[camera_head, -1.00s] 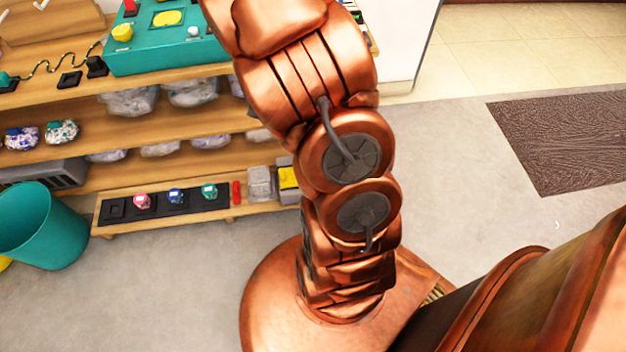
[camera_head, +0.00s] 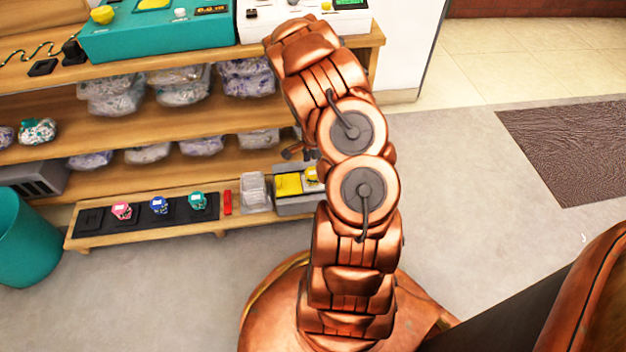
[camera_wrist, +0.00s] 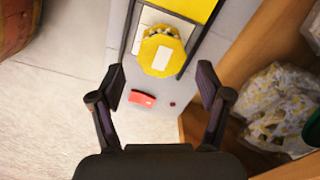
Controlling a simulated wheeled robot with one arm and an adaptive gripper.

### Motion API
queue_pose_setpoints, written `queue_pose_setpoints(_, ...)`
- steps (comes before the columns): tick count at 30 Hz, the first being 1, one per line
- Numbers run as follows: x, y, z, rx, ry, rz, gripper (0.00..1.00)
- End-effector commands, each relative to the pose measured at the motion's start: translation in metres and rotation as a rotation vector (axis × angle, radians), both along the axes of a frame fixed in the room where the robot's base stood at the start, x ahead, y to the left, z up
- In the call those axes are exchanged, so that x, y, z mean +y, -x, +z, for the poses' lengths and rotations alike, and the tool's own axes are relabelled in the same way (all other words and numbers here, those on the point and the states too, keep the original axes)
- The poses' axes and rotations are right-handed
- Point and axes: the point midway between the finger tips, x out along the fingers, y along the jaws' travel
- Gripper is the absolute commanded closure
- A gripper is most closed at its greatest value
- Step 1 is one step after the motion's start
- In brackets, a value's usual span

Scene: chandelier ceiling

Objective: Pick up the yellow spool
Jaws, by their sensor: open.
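The yellow spool (camera_wrist: 162,56), with a white label, sits in a grey holder (camera_wrist: 203,45) in the wrist view. In the head view the spool (camera_head: 313,173) is partly hidden by my arm, at the right end of the bottom shelf. My gripper (camera_wrist: 161,85) is open and empty. In the wrist view its two dark fingers are spread below the spool, one to each side, apart from it. In the head view my gripper is only a small dark shape (camera_head: 297,151) just above the holder, mostly hidden by my arm.
A yellow block (camera_head: 288,184) lies left of the spool. A clear container (camera_head: 254,191), a red object (camera_head: 227,202) and a black rack (camera_head: 175,210) with pink, blue and teal spools stand further left. Bagged items fill the shelves above. The floor (camera_head: 455,220) at right is clear.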

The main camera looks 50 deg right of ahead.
Motion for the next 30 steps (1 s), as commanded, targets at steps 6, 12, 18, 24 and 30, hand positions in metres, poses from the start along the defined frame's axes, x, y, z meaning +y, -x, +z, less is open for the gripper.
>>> queue_pose_setpoints(6, 0.001, 0.0, -0.017, 0.002, -0.001, 0.001, 0.23)
queue_pose_setpoints(12, 0.002, -0.002, -0.042, 0.003, -0.002, 0.0, 0.23)
queue_pose_setpoints(18, 0.003, -0.002, -0.063, 0.004, -0.002, 0.002, 0.23)
queue_pose_setpoints(24, 0.003, -0.002, -0.062, 0.002, -0.001, 0.001, 0.23)
queue_pose_setpoints(30, 0.003, -0.003, -0.062, 0.002, -0.001, 0.001, 0.4)
